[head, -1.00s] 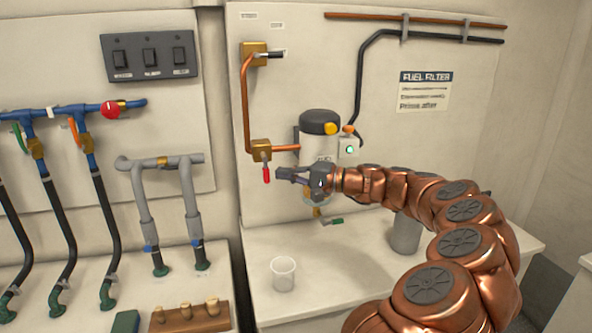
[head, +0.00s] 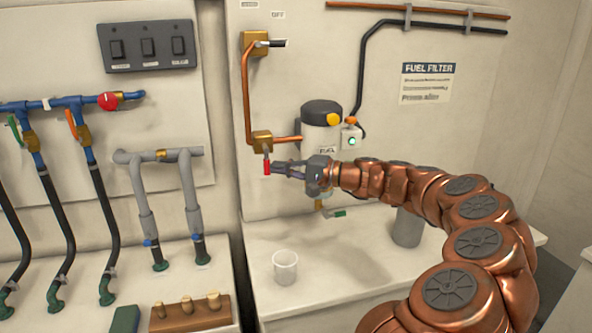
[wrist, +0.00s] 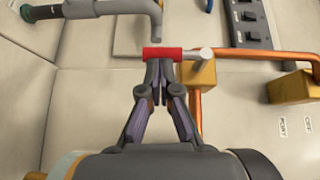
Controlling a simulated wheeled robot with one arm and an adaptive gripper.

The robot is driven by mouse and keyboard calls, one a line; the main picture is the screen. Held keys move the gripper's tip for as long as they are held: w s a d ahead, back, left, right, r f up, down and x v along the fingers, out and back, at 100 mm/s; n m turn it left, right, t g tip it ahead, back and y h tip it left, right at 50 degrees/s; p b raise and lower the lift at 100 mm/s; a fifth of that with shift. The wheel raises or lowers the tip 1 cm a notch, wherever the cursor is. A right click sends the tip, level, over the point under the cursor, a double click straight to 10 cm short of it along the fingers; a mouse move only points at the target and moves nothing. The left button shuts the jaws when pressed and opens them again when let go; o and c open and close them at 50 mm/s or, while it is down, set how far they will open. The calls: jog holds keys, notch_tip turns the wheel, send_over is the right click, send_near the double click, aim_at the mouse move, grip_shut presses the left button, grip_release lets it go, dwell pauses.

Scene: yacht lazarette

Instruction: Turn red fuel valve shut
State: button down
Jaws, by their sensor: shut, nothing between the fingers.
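The red-handled fuel valve has a brass body (head: 262,142) on the back panel, left of the fuel filter (head: 321,130). Its red lever (head: 267,167) hangs straight down. My gripper (head: 273,168) points left with its fingertips at the lever. In the wrist view the red sleeve (wrist: 162,53) lies across just past the tips of my gripper (wrist: 158,66). The fingers are shut with nothing between them. They look to be touching the sleeve or very close to it; I cannot tell which. The brass body also shows in the wrist view (wrist: 200,72).
A second brass valve (head: 255,43) with a black lever sits above, joined by a copper pipe (head: 247,95). A red round knob (head: 107,101) is on the blue pipe at left. A clear cup (head: 285,267) and a grey cylinder (head: 407,227) stand on the counter below.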

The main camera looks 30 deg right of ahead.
jog(key=shift+a+f, duration=0.1)
jog(key=shift+a, duration=0.15)
jog(key=s+d+b, duration=0.2)
jog(key=s+d, duration=0.6)
jog(key=d, duration=0.2)
jog(key=shift+s+d, duration=0.2)
jog(key=shift+d, duration=0.1)
